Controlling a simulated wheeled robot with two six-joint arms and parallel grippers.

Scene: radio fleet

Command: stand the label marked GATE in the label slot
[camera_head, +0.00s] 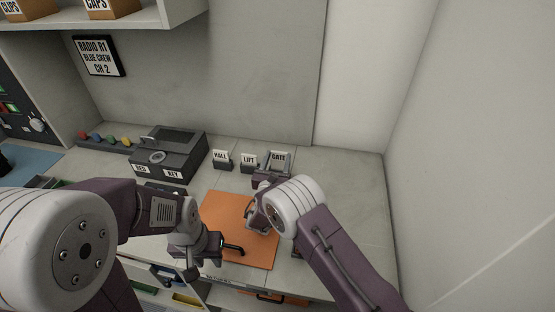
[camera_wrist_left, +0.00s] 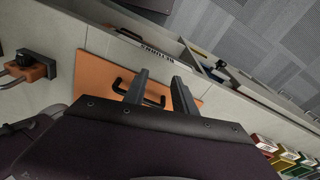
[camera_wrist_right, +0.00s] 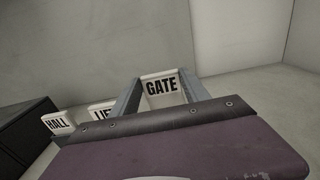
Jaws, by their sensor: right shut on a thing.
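The white label marked GATE (camera_head: 278,156) is upright between the fingers of my right gripper (camera_head: 274,167), which is shut on it. In the right wrist view the GATE label (camera_wrist_right: 161,87) shows between the two fingers, its lettering upright and readable. It is at the right end of the row, beside the LIFT label (camera_head: 249,158). The HALL label (camera_head: 220,155) stands further left; both are in dark holders. Whether a slot lies under the GATE label is hidden by my gripper. My left gripper (camera_wrist_left: 160,90) is open and empty above the orange mat.
The orange mat (camera_head: 221,209) bears a black handle (camera_head: 233,248). A dark grey box (camera_head: 171,155) marked KEY stands left of the labels. Grey walls rise behind and to the right. The counter (camera_head: 345,181) right of the labels is clear.

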